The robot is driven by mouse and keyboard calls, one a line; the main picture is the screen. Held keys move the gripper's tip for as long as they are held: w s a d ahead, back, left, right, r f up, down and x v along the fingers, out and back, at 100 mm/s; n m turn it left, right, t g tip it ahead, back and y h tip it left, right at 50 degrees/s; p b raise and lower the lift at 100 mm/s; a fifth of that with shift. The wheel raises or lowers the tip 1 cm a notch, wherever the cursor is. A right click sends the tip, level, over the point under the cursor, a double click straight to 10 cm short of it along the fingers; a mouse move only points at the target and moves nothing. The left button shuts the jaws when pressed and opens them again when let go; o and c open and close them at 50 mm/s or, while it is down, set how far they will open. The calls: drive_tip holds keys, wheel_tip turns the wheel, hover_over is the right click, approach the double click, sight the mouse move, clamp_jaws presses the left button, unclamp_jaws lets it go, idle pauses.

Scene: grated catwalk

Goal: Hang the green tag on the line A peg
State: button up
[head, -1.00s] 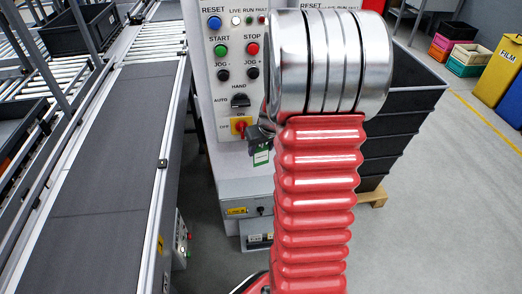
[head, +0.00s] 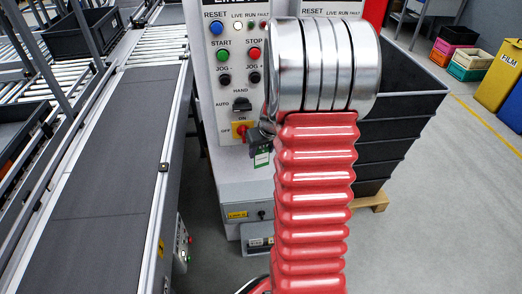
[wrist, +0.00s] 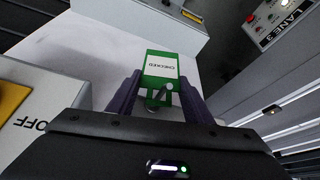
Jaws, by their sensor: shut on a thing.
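The green tag (wrist: 161,66), with a white "CHECKED" label, is between the two dark purple fingers of my gripper (wrist: 160,92) in the wrist view. The gripper is shut on its near end, where a small grey piece shows; I cannot tell whether that is part of the tag or a peg. In the head view the tag (head: 262,159) hangs below the gripper (head: 260,141), in front of the Line A control panel (head: 226,180). My red arm hides much of the gripper. I cannot make out the line A peg clearly.
The panel's red and yellow ON/OFF switch (head: 241,130) is close to the left of the gripper. A conveyor (head: 110,170) runs along the left. The floor at the right front is clear.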

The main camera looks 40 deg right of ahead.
drive_tip(key=o, duration=1.1)
drive_tip(key=v, duration=1.3)
drive_tip(key=shift+r, duration=0.35)
